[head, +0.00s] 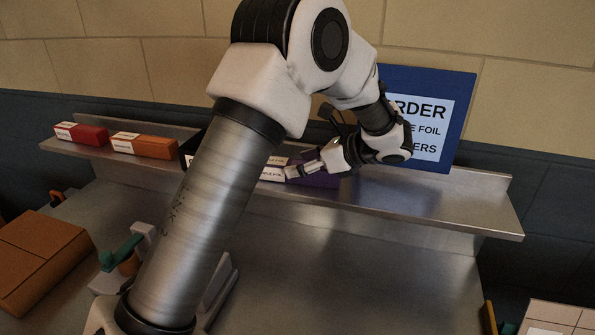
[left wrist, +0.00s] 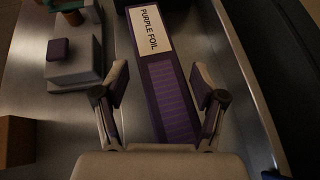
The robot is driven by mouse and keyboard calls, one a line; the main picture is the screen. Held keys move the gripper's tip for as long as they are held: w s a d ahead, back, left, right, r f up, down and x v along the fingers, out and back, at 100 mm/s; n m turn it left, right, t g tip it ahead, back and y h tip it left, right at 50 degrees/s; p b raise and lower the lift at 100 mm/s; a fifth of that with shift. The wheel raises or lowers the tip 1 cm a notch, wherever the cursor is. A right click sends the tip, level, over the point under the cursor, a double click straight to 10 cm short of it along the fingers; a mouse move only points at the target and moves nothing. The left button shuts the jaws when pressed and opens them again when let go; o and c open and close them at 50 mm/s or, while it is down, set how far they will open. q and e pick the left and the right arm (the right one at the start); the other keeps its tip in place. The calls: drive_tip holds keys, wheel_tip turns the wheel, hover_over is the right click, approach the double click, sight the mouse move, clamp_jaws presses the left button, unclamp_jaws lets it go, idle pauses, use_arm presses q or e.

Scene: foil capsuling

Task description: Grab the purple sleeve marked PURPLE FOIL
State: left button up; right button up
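The purple sleeve (head: 322,181) lies on the raised metal shelf, partly covered by my left gripper in the head view. In the left wrist view the purple sleeve (left wrist: 171,95) shows its white label reading PURPLE FOIL. My left gripper (left wrist: 160,90) is open, with one finger on each side of the sleeve and a visible gap on both sides. In the head view the left gripper (head: 305,171) is at the sleeve on the shelf. My right gripper is not in view.
On the shelf (head: 440,211), a red box (head: 90,135) and an orange box (head: 155,147) stand to the left; a dark box is partly behind my arm. A blue-framed order sign (head: 462,120) stands behind. A brown box (head: 38,258) is at the lower left.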

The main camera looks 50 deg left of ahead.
use_arm(q)
drive_tip(key=shift+w+a+f, duration=0.1)
drive_tip(key=c, duration=0.8)
